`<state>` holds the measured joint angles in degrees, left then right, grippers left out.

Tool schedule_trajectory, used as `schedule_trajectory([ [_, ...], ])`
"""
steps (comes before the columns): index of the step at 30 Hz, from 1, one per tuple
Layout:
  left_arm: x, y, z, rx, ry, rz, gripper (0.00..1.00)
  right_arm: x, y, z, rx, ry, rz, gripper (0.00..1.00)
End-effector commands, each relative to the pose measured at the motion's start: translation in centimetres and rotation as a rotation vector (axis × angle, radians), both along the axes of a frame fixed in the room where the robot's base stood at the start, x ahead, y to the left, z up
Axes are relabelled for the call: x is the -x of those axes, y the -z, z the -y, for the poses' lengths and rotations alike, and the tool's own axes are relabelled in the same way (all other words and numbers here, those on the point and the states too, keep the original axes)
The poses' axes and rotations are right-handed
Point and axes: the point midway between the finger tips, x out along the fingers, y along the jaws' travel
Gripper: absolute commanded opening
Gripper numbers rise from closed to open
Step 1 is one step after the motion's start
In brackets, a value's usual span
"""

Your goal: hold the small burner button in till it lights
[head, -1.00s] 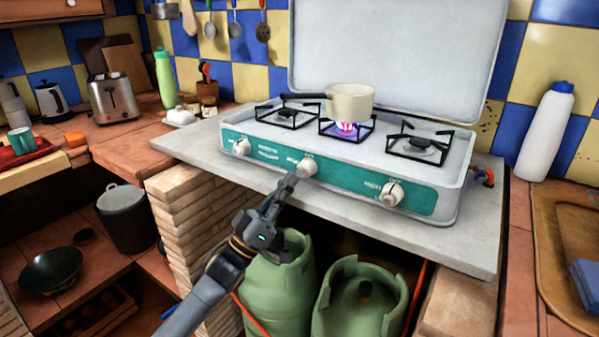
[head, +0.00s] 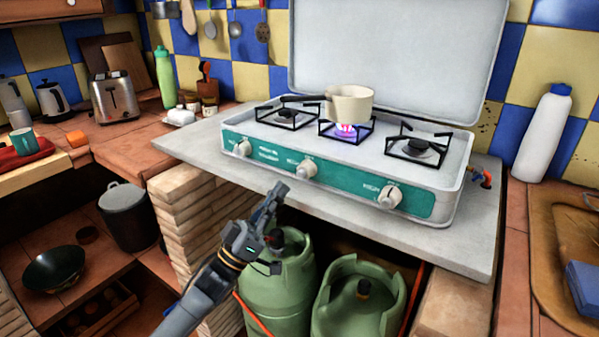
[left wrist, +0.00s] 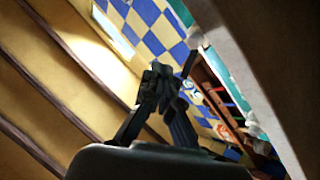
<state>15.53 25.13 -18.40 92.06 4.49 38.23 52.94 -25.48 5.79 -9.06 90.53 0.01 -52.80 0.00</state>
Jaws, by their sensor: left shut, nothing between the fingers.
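The white stove has a teal front panel (head: 342,181) with a left knob (head: 243,147), a middle knob (head: 306,169) and a right knob (head: 389,197). A purple-pink flame (head: 345,130) burns at the middle burner, under a cream pot (head: 350,103). The left burner (head: 287,113) and right burner (head: 418,149) show no flame. My left gripper (head: 276,190) is shut and empty, below and left of the middle knob and apart from it, by the slab's front edge. Its shut fingers also show in the left wrist view (left wrist: 162,75). My right gripper is out of view.
A grey slab (head: 195,150) carries the stove, with its front edge close to my left gripper. Two green gas bottles (head: 275,290) stand below, with an orange hose. A white bottle (head: 545,132) stands at right.

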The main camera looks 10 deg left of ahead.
Motion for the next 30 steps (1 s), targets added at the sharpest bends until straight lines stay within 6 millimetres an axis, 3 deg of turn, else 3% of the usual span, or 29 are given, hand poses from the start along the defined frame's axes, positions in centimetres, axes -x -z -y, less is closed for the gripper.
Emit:
schedule_trajectory([
  [9,1.4,-0.1,-0.5,-0.001,-0.001,0.0,0.0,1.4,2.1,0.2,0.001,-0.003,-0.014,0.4],
  [21,1.3,0.6,-0.5,-0.006,-0.013,-0.016,0.0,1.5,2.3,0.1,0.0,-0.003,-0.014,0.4],
  [23,0.8,2.0,-0.6,-0.019,-0.042,-0.056,0.0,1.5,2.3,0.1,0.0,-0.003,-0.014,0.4],
  [26,-0.4,6.6,-0.8,-0.071,-0.132,-0.183,0.0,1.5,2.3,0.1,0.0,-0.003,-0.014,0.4],
  [30,-1.0,16.8,-1.5,-0.21,-0.288,-0.447,0.0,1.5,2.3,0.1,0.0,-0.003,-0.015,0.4],
])
